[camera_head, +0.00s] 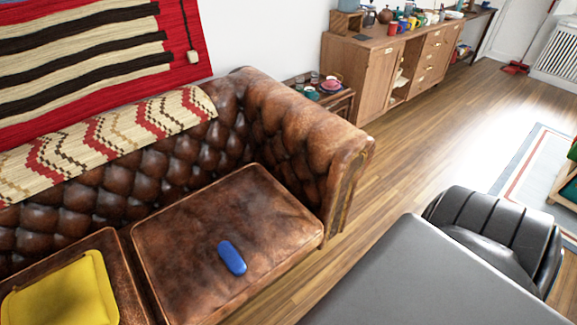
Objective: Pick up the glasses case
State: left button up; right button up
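A blue, elongated, rounded case (232,257), which looks like the glasses case, lies on the brown leather seat cushion (190,225) of the sofa, near the cushion's front edge. It lies flat with nothing on top of it. Neither of my grippers shows in the head view, and nothing is touching the case.
The tufted sofa armrest (310,135) rises behind and right of the cushion. A yellow pillow (65,292) lies at the left. A grey flat surface (420,285) and a black padded seat (500,225) fill the lower right. Wooden floor (405,170) is clear beyond the sofa.

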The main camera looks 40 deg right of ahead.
aim_at(230, 255)
jog(key=z, duration=3.25)
jog(key=i, duration=2)
jog(key=u, duration=3.1)
